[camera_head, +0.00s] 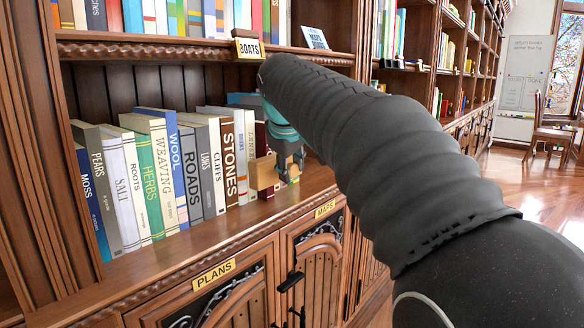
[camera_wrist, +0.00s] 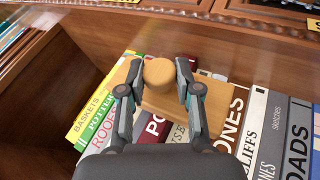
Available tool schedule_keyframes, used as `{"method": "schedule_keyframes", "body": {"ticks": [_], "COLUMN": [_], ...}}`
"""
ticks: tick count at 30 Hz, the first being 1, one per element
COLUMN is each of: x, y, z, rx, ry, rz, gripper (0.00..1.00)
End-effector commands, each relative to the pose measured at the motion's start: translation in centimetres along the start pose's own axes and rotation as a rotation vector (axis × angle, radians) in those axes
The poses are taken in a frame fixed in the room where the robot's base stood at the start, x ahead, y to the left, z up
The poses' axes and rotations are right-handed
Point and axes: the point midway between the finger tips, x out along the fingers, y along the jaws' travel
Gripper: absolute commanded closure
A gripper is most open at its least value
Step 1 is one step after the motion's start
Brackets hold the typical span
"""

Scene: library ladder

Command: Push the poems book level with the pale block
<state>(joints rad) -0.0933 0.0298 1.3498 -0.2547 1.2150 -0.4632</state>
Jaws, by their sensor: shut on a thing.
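The pale block (camera_wrist: 213,92) is a flat wooden piece with a round knob (camera_wrist: 159,71) in the wrist view. My gripper (camera_wrist: 160,84) is shut on the knob, one finger on each side. The block also shows in the head view (camera_head: 264,173) in front of the book spines, right of Stones, with my gripper (camera_head: 290,172) at its right. The poems book seems to be the dark red one with "PO" on its spine (camera_wrist: 154,131) in the wrist view, partly hidden by block and fingers. I cannot tell whether block and book touch.
Stones (camera_head: 229,160) and several other upright books fill the shelf to the left. Baskets (camera_wrist: 92,112) and Potter stand on the other side in the wrist view. The shelf's front strip (camera_head: 180,247) is bare. A Boats label (camera_head: 249,48) hangs on the shelf above.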

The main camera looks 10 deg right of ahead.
Motion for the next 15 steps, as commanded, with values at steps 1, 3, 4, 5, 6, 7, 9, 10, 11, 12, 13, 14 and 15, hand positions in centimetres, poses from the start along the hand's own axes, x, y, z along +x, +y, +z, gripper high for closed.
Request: {"method": "schedule_keyframes", "body": {"ticks": [1, 3, 4, 5, 6, 7, 9, 10, 11, 12, 13, 14, 15], "x": [-0.05, -0.05, -0.05, -0.05, -0.06, -0.05, -0.03, -0.01, 0.0, 0.03, 0.05, 0.06, 0.08], "y": [0.02, 0.02, 0.02, 0.02, 0.02, 0.02, 0.0, 0.0, -0.01, -0.02, -0.03, -0.04, -0.05], "z": [-0.01, -0.01, 0.0, 0.0, 0.0, -0.01, -0.07, -0.1, -0.15, -0.22, -0.27, -0.32, -0.38], "rx": [0.0, 0.0, 0.0, 0.0, 0.0, 0.0, 0.0, 0.0, 0.0, 0.0, -0.001, -0.001, -0.001], "ry": [0.001, 0.001, 0.001, 0.001, 0.001, 0.001, 0.001, 0.001, 0.001, 0.001, 0.001, 0.001, 0.001], "rz": [0.001, 0.0, 0.0, 0.0, 0.0, 0.0, 0.0, 0.0, 0.0, 0.0, 0.0, 0.0, 0.0], "gripper": [1.0, 1.0, 1.0, 1.0, 1.0, 1.0, 1.0, 1.0, 1.0, 1.0, 1.0, 1.0, 1.0]}}
